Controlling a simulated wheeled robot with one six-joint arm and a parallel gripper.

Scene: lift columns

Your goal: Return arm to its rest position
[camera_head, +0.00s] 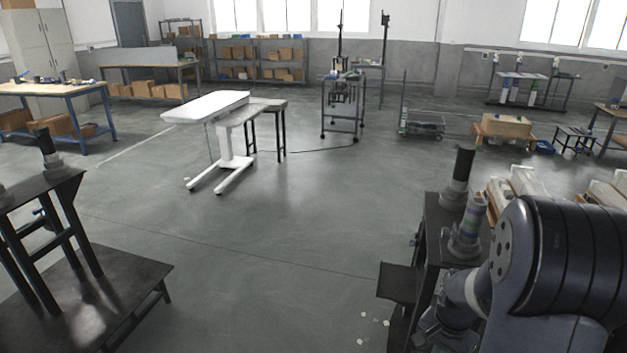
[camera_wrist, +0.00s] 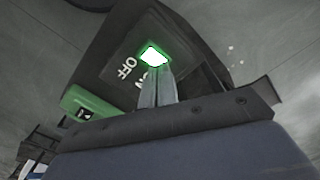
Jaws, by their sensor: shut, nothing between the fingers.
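My arm (camera_head: 570,260) reaches in from the right edge of the head view, bent downward beside a dark stand. The gripper end is not clearly made out there. In the wrist view my gripper (camera_wrist: 157,74) has its two pale fingers together, with nothing between them. Their tips are at the lower edge of a brightly lit green square switch (camera_wrist: 153,55) on a dark panel (camera_wrist: 125,50). I cannot tell whether they touch it. The letters OFF are readable beside the switch, and ON is partly hidden by the fingers.
A dark stand (camera_head: 432,222) with upright cylinders is close to my arm. Another dark stand (camera_head: 40,185) is at left. A white lift table (camera_head: 205,106) stands mid-floor. Floor (camera_head: 290,235) between is mostly clear, with small white scraps (camera_head: 362,318) near the right stand.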

